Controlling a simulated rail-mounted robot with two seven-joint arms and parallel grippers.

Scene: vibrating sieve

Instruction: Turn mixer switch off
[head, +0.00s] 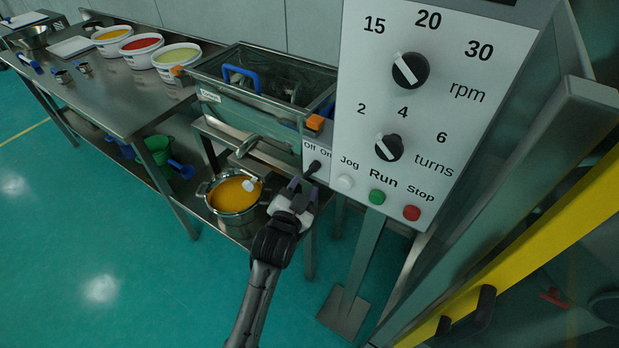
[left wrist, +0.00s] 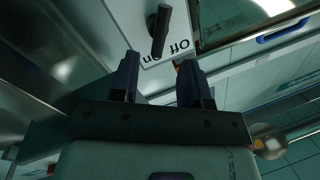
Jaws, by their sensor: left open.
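The mixer switch (head: 312,168) is a small black lever on a light plate marked Off and On, left of the large control panel. In the left wrist view the switch (left wrist: 158,28) lies just beyond the fingertips, with the labels upside down. The lever slants; I cannot tell which label it is set to. My left gripper (head: 301,185) is just below the switch in the head view. In the left wrist view the gripper (left wrist: 157,68) is open, with nothing between its two fingers, and it looks apart from the lever. My right gripper is not in view.
The control panel (head: 425,130) with two knobs and Jog, Run and Stop buttons stands close on the right. The glass-walled mixer tank (head: 240,107) is behind. A pot of orange liquid (head: 234,195) is left of my gripper. A yellow bar (head: 520,255) crosses the right.

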